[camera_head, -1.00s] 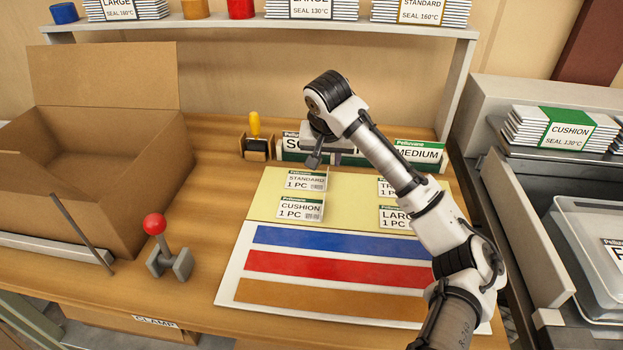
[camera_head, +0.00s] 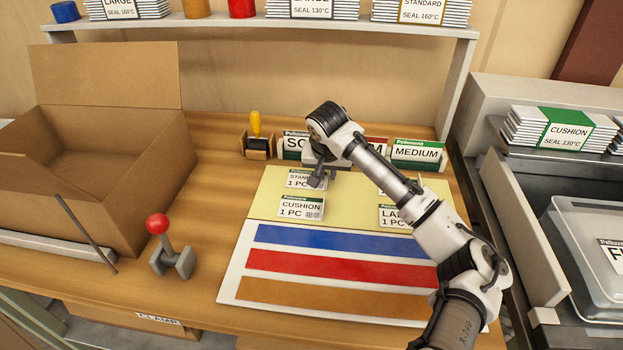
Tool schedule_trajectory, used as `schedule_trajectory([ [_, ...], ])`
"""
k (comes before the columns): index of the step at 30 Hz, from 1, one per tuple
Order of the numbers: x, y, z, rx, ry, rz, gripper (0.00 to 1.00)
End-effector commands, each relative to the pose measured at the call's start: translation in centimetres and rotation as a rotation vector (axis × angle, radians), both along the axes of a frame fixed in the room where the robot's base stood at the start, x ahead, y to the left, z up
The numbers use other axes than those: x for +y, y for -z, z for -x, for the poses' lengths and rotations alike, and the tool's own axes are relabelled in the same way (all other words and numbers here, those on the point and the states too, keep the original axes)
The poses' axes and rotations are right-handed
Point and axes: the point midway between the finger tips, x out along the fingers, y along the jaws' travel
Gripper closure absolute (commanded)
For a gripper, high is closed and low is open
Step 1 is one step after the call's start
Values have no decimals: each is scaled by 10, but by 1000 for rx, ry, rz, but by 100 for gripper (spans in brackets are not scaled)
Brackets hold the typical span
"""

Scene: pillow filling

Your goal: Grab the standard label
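The standard label (camera_head: 299,179), white with a green top band and the text "1 PC", lies on the pale yellow upper part of the mat (camera_head: 262,196). My gripper (camera_head: 318,182) is over the right end of this label and hides part of it. I cannot tell whether it touches the label. The finger gap is too small and dark to make out. The cushion label (camera_head: 300,207) lies just in front of the standard label.
Another label (camera_head: 398,216) lies to the right, partly behind my arm. Sign cards (camera_head: 416,153) and a yellow-handled stamp (camera_head: 256,137) stand behind the mat. An open cardboard box (camera_head: 150,190) and a red-knobbed lever (camera_head: 158,224) are at left.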

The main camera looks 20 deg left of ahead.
Motion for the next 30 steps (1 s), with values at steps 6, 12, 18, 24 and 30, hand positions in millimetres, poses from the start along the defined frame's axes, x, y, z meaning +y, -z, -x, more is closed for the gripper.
schedule_trajectory([
  [6, 0, 0, 0, 0, 0, 0, 100],
  [12, 0, 0, 0, 0, 0, 0, 100],
  [18, 0, -2, 0, 0, 0, 0, 100],
  [24, 0, -19, 0, -1, 1, -2, 100],
  [30, 1, -63, 0, -2, -2, -2, 100],
])
